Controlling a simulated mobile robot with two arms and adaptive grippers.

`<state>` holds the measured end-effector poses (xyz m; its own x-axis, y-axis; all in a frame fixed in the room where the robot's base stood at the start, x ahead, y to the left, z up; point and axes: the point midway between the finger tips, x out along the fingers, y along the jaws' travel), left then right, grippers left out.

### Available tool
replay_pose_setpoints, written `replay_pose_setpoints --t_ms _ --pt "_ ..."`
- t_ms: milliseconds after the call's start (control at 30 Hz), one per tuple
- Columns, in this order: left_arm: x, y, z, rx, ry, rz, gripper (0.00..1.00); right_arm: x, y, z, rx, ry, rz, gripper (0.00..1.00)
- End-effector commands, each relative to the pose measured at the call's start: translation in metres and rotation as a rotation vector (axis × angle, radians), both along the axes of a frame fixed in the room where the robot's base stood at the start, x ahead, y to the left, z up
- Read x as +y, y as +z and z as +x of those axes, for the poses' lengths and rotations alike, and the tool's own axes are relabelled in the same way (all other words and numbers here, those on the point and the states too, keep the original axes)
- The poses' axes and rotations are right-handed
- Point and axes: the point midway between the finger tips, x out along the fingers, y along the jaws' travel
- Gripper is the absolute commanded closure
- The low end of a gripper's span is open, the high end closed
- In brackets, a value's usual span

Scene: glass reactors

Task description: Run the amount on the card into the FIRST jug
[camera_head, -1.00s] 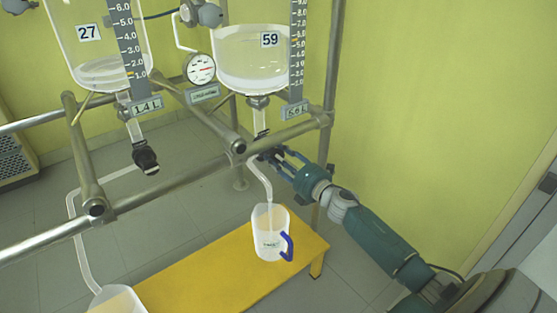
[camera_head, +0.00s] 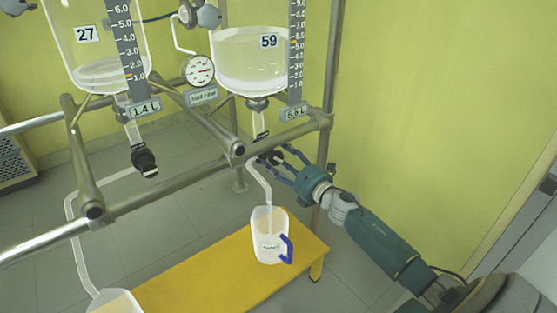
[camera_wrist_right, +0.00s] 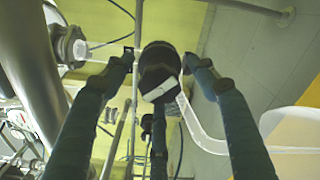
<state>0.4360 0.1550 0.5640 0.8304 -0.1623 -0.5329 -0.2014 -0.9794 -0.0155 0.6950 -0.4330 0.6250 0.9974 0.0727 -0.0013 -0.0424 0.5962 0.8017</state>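The glass vessel marked 59 (camera_head: 250,75) holds pale liquid. A black valve knob (camera_wrist_right: 158,70) is on its outlet below. My right gripper (camera_head: 278,157) is at this valve; in the wrist view its fingers stand open around the knob, with gaps at the sides. A clear tube (camera_head: 263,180) runs from the valve down into a jug with a blue handle (camera_head: 268,228). This jug stands on a yellow bench and holds pale liquid; its label is too small to read. Another jug (camera_head: 115,303) is cut off at the bottom left, under the other tube. My left gripper is out of view.
The vessel marked 27 (camera_head: 85,45) hangs at the left, with a black valve knob (camera_head: 144,161) below. Metal rails (camera_head: 180,178) cross in front. A dial gauge (camera_head: 200,69) is between the vessels. The yellow bench (camera_head: 215,278) is clear between the jugs.

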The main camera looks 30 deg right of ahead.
Motion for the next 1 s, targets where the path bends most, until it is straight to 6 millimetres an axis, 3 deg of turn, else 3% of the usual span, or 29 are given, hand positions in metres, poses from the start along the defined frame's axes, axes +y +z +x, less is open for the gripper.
replay_pose_setpoints --t_ms 233,367,800,1000 --pt "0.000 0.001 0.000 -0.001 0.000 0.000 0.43 0.002 0.000 -0.001 -0.001 0.004 0.001 0.43" --pt "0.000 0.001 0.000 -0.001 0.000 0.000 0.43 0.002 -0.001 -0.011 0.001 0.004 0.001 0.43" --pt "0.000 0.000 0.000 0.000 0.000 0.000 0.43 -0.006 -0.001 -0.095 0.002 0.001 0.002 0.43" --pt "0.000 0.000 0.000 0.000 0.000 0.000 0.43 -0.008 -0.001 -0.117 0.001 0.001 0.002 0.43"
